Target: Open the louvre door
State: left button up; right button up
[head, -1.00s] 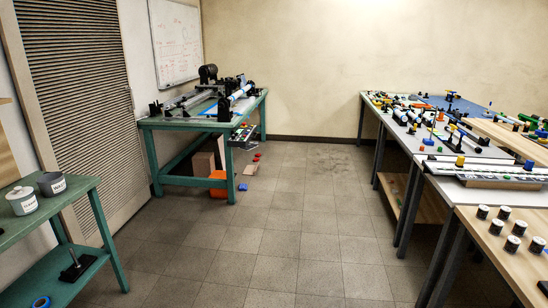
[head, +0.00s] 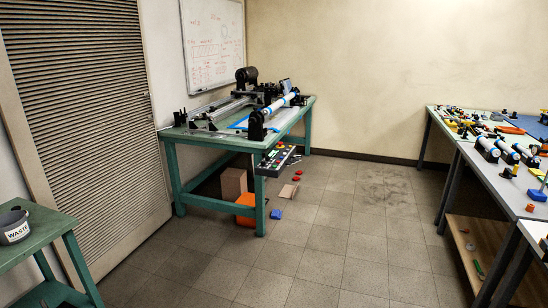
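The louvre door (head: 85,105) stands on the left wall in the head view, a tall panel of dark slats in a pale frame. It looks shut. Its lower left part is hidden behind the green bench. Neither of my grippers shows in the view.
A green bench (head: 50,238) with a grey waste tub (head: 13,226) stands in front of the door at the lower left. A green table (head: 190,136) with a winding machine stands right of the door, with boxes under it. Workbenches (head: 520,200) line the right side. The middle floor (head: 300,240) is clear.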

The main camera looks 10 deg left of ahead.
aim_at(77, 111)
jog(key=i+j+u, duration=0.2)
jog(key=i+u, duration=0.15)
jog(key=i, duration=0.3)
jog(key=i+u, duration=0.3)
jog(key=i, duration=0.35)
jog(key=i+l+u, duration=0.1)
jog(key=i+u, duration=0.25)
jog(key=i, duration=0.3)
